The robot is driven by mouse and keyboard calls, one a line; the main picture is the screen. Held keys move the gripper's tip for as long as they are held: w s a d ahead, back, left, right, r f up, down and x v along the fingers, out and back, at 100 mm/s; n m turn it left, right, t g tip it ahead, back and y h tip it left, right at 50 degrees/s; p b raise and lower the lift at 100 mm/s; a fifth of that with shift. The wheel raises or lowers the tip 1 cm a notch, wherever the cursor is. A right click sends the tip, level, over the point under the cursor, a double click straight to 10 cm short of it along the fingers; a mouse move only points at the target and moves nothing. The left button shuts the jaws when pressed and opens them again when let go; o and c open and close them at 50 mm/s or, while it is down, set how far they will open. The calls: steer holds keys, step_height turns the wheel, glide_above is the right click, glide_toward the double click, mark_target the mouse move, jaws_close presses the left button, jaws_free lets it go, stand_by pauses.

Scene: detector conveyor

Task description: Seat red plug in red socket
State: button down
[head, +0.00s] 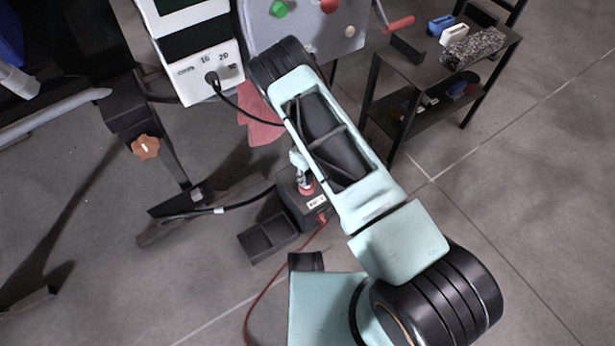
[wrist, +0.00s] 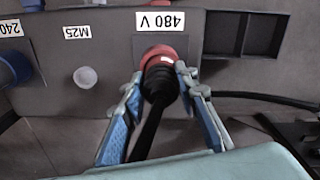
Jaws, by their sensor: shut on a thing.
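In the wrist view, my gripper (wrist: 161,84) has its blue-padded fingers on either side of a plug (wrist: 160,80) with a black ribbed body and a black cable running back toward the camera. The plug's front end meets the round red socket (wrist: 152,51) under the "480 V" label. I cannot tell where red plug ends and socket begins, nor how deep it sits. In the head view, my gripper (head: 300,166) is over the dark socket box (head: 290,208), with red (head: 306,188) showing just below it; my arm covers part of the box.
On the panel are an "M25" label (wrist: 84,33), a pale round knob (wrist: 85,77) and a blue fitting (wrist: 15,65). A black open tray (head: 267,240) and a red cable (head: 262,295) lie nearby. A shelf (head: 405,75) stands at upper right.

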steer(key=c, duration=1.5)
jaws_free()
steer(key=shift+r, duration=0.15)
step_height(320, 180, up, 12)
steer(key=p, duration=0.6)
